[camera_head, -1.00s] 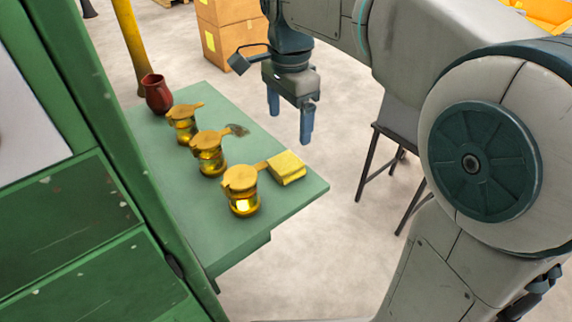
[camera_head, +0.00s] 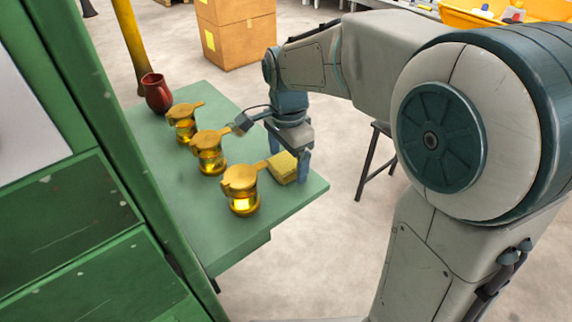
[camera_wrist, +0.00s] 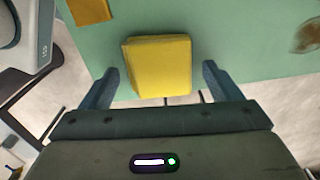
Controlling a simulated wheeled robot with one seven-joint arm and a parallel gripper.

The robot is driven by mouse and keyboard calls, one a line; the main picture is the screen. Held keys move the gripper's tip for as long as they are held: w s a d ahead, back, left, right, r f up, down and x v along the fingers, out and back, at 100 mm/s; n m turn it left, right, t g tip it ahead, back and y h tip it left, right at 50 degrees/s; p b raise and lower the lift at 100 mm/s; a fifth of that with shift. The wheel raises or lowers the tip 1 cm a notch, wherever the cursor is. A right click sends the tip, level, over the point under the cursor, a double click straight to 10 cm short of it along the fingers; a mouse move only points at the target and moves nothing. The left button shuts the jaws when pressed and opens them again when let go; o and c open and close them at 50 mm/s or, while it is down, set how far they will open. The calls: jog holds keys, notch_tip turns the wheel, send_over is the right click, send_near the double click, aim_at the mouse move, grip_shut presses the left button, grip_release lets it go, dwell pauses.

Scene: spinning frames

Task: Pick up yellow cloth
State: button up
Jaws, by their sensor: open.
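The yellow cloth (camera_head: 283,167) is a folded square block lying flat on the green table near its right edge. In the wrist view the cloth (camera_wrist: 160,65) sits between the two blue fingers, slightly beyond their tips. My gripper (camera_head: 287,168) is open, pointing down over the cloth; in the wrist view its fingers (camera_wrist: 158,78) stand wide on either side of the cloth with a gap on each side. The head view partly hides the cloth behind the gripper, and contact cannot be told.
Three gold-lidded jars stand on the green table (camera_head: 225,240), the nearest jar (camera_head: 241,190) just left of the cloth. A dark red jug (camera_head: 157,93) stands at the back. A green frame (camera_head: 100,130) rises at left. Cardboard boxes (camera_head: 240,38) stand on the floor behind.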

aim_at(288, 160)
jog(key=c, duration=1.1)
jog(key=shift+r, duration=0.1)
notch_tip(288, 160, up, 4)
jog(key=shift+r, duration=0.15)
jog(key=s+d+r, duration=0.1)
jog(key=d+r, duration=0.1)
jog(key=d, duration=0.1)
jog(key=s+d+r, duration=0.1)
jog(key=d+r, duration=0.1)
jog(key=d, duration=0.2)
jog(key=s+d+r+b, duration=0.1)
jog(key=d+r, duration=0.1)
jog(key=d, duration=0.2)
jog(key=shift+d+r, duration=0.15)
jog(key=shift+r, duration=0.15)
jog(key=shift+w, duration=0.1)
